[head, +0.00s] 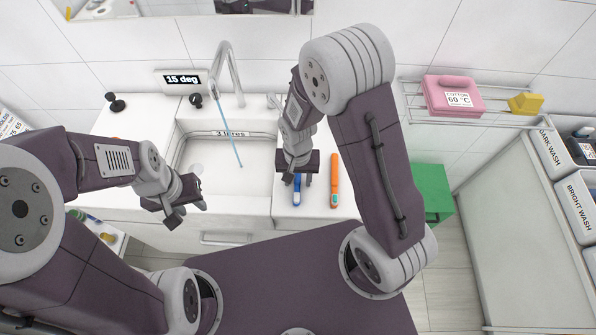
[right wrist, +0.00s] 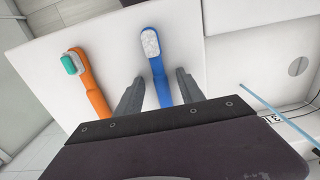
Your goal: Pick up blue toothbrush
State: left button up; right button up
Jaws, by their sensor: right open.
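The blue toothbrush (head: 297,189) lies on the white counter to the right of the sink, partly hidden under my right gripper in the head view. In the right wrist view the blue toothbrush (right wrist: 158,75) lies with its white bristles at the far end and its handle between the two fingers. My right gripper (right wrist: 158,92) is open, with one finger on each side of the handle; it also shows in the head view (head: 297,178). My left gripper (head: 182,208) is in front of the sink, away from the toothbrush; its finger gap is hard to make out.
An orange toothbrush (head: 334,182) lies on the counter just right of the blue one; it also shows in the right wrist view (right wrist: 92,85). The sink (head: 205,180) with running water is on the left. A green box (head: 432,190) stands right of the counter.

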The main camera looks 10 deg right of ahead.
aim_at(297, 181)
jog(key=shift+r, duration=0.1)
grip_shut()
jog(key=shift+a+r, duration=0.1)
jog(key=shift+r, duration=0.1)
notch_tip(297, 181, up, 4)
jog(key=shift+f, duration=0.1)
jog(key=s+d+r+b, duration=0.1)
jog(key=s+d+r, duration=0.1)
jog(key=s, duration=0.3)
jog(key=s+d+r+b, duration=0.2)
jog(key=s+d+r, duration=0.1)
jog(key=s+r, duration=0.1)
jog(key=shift+s+r, duration=0.35)
jog(key=shift+s, duration=0.4)
